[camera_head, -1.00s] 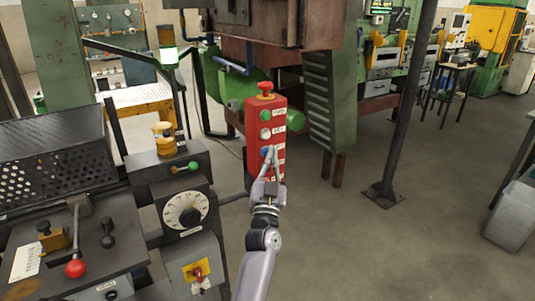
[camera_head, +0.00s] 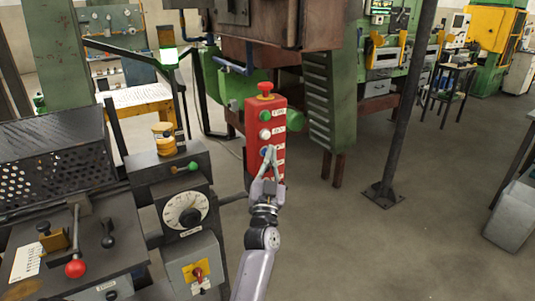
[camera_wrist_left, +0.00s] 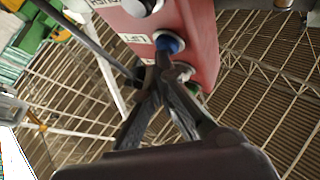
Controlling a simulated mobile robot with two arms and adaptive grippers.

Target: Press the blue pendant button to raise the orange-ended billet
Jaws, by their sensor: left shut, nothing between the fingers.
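A red pendant box (camera_head: 281,110) hangs upright in the middle of the head view, with a red knob on top and a column of buttons. Its blue button (camera_head: 263,152) is partly covered by my left gripper (camera_head: 269,149). In the left wrist view the blue button (camera_wrist_left: 171,43) sits beside a label that seems to read LIFT. The shut, empty fingertips (camera_wrist_left: 163,62) are at the button's lower edge; whether they touch it I cannot tell. I cannot make out an orange-ended billet. My right gripper is not in view.
A control console (camera_head: 186,215) with a dial and levers stands left of the pendant. A green louvred panel (camera_head: 329,100) is just behind it to the right. A dark post (camera_head: 403,110) stands further right, with open floor around it.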

